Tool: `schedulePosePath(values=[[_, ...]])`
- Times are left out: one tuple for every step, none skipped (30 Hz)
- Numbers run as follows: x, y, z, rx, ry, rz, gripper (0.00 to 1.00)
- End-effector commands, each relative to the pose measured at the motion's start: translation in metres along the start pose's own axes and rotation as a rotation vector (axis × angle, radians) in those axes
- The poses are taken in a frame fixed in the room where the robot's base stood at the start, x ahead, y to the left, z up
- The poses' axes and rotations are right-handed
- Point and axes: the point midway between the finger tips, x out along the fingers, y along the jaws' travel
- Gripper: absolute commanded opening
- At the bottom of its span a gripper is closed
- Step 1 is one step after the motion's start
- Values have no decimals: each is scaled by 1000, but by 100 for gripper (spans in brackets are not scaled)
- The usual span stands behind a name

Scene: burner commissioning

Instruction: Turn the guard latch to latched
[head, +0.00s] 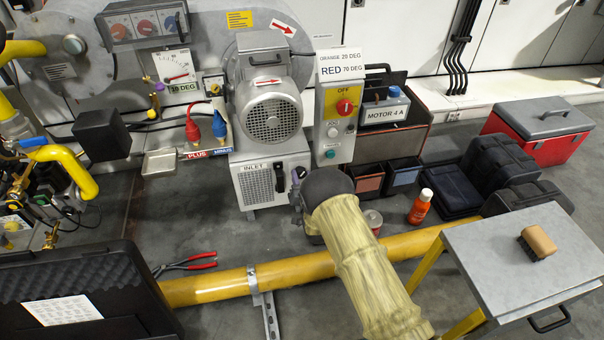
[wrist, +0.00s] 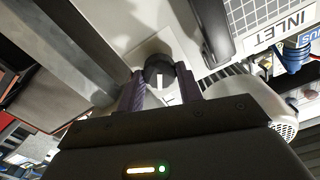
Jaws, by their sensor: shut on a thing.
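The guard latch is a round dark knob with a white line, seen in the wrist view (wrist: 157,70) on a pale panel beside the inlet box. The white line runs roughly up and down in that picture. My gripper (wrist: 161,90) is shut on the knob, with one purple-grey finger on each side. In the head view my gripper (head: 296,196) is at the right edge of the inlet box (head: 253,188), mostly hidden by my arm. The lettering by the latch is too small to read.
A black handle (wrist: 212,30) on the inlet box stands close beside my fingers. The blower motor (head: 272,118) is above the box, and the control box (head: 335,110) is to its right. A yellow pipe (head: 215,288) crosses the floor in front; an orange bottle (head: 420,207) stands at right.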

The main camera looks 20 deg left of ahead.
Motion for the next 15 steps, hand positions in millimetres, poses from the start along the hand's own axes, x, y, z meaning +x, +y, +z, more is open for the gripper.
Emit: schedulePosePath(values=[[0, 1, -4, 48, 1, 4, 13], [0, 1, -4, 77, 2, 4, 13], [0, 1, -4, 115, 2, 3, 13], [0, 2, -4, 143, 3, 3, 13], [0, 1, -3, 173, 2, 4, 13], [0, 2, -3, 210, 2, 4, 13], [0, 2, -3, 238, 2, 3, 13], [0, 2, -3, 267, 2, 4, 13], [0, 2, -2, 305, 2, 4, 13], [0, 2, -2, 333, 2, 3, 13], [0, 2, -3, 362, 2, 4, 13], [0, 2, -2, 399, 2, 3, 13], [0, 2, -2, 429, 2, 3, 13], [0, 2, -2, 456, 2, 4, 13], [0, 2, -2, 495, 2, 4, 13]])
